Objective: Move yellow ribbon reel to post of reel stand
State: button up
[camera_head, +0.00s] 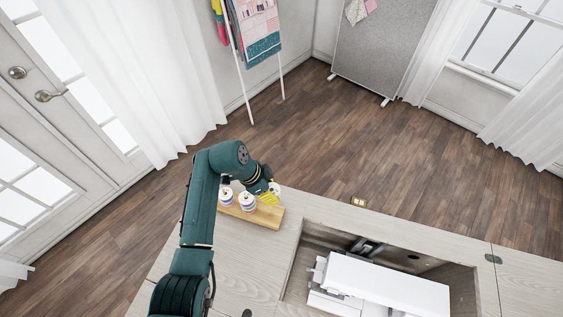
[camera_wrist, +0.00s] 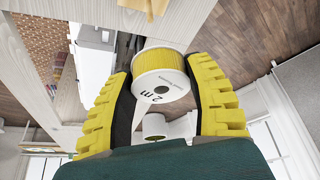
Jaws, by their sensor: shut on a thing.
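In the wrist view, the yellow ribbon reel (camera_wrist: 160,62) has yellow ribbon, a white end face with dark print, and a dark centre hole. My gripper (camera_wrist: 161,82) is shut on it, with a yellow-padded finger on each side. In the head view, my gripper (camera_head: 269,195) is at the right part of the wooden reel stand (camera_head: 268,217). The gripper largely hides the reel there, and I cannot tell whether the reel touches the stand. Any post under the gripper is hidden.
Two white reels with coloured bands (camera_head: 247,202) (camera_head: 225,195) stand on the left part of the stand. A white sewing machine (camera_head: 385,285) sits in the cabinet opening to the right. A small tan item (camera_head: 358,201) lies at the cabinet's back edge.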

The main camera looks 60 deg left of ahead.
jog(key=shift+s+d+r, duration=0.15)
jog(key=shift+s+r, duration=0.1)
jog(key=shift+s, duration=0.15)
jog(key=shift+f+b, duration=0.45)
jog(key=shift+f, duration=0.05)
notch_tip(320, 180, down, 4)
jog(key=b, duration=0.3)
jog(key=shift+r, duration=0.1)
jog(key=shift+f+b, duration=0.65)
jog(key=shift+f, duration=0.2)
jog(key=shift+f, duration=0.1)
jog(key=shift+f+b, duration=0.8)
jog(key=shift+f, duration=0.6)
jog(key=o, duration=1.1)
jog(key=shift+c, duration=0.2)
